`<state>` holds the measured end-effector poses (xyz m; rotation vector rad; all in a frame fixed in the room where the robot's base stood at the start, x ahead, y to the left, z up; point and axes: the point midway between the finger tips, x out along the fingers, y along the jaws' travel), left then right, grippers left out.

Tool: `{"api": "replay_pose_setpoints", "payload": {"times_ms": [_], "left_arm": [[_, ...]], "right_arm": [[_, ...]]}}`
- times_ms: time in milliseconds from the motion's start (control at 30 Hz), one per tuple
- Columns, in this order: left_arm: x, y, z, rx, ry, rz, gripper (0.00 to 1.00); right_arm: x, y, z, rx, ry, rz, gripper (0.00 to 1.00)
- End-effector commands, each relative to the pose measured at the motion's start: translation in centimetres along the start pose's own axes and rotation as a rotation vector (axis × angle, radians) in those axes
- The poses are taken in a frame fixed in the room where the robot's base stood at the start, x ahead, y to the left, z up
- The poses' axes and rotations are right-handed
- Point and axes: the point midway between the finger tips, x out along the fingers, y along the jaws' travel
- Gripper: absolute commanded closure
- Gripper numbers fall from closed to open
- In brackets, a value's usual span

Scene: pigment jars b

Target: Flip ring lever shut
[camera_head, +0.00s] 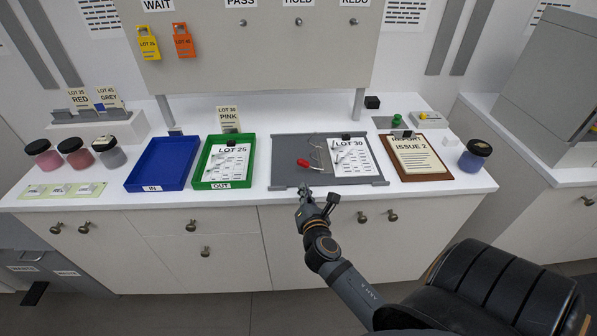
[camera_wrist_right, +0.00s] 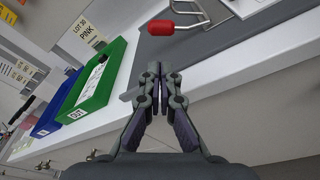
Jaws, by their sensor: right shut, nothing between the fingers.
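The ring lever (camera_head: 303,162) has a red grip and a metal wire arm. It lies on the grey folder board (camera_head: 291,178) near its front left, beside the LOT 30 sheet (camera_head: 349,155). In the right wrist view the red grip (camera_wrist_right: 174,27) shows at the top, with bent wire beside it. My right gripper (camera_head: 304,189) is at the counter's front edge, just in front of the board and nearer than the lever. Its fingers (camera_wrist_right: 160,73) are shut and empty, apart from the lever. Whether the rings are closed cannot be told. My left gripper is out of view.
A green OUT tray (camera_head: 193,181) and a blue IN tray (camera_head: 131,183) stand left of the board. A brown clipboard (camera_head: 384,148) and a dark-lidded jar (camera_head: 474,157) are to the right. A black chair (camera_head: 490,290) stands at the lower right.

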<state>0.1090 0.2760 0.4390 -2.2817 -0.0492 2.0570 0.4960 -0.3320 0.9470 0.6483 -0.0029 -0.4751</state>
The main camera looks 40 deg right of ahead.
Motion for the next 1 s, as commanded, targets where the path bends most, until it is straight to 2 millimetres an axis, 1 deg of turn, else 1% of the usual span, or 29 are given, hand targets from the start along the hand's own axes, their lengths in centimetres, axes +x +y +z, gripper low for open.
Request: {"api": "replay_pose_setpoints", "payload": {"times_ms": [67,167,267,400,500,600,767,1000], "left_arm": [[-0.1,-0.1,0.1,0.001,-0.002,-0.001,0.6],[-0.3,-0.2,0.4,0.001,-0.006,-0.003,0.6],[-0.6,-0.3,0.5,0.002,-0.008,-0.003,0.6],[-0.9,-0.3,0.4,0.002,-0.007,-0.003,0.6],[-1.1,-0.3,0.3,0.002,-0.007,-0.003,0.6],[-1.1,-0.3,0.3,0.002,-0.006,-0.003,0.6],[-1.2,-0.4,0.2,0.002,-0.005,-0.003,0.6],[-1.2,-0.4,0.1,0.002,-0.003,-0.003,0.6]], "right_arm": [[0.2,0.0,0.0,0.0,0.0,0.001,1.0],[1.2,0.1,0.1,-0.001,0.0,0.002,1.0],[2.9,0.2,0.2,-0.002,-0.002,0.002,1.0],[5.8,0.1,0.1,0.0,-0.001,0.0,1.0],[7.5,0.1,0.1,-0.001,-0.001,0.0,1.0],[8.8,0.1,0.0,0.001,0.0,0.001,1.0],[9.9,0.0,0.0,0.001,0.001,0.0,1.0],[10.0,0.0,-0.1,0.001,0.002,0.0,1.0]]}}
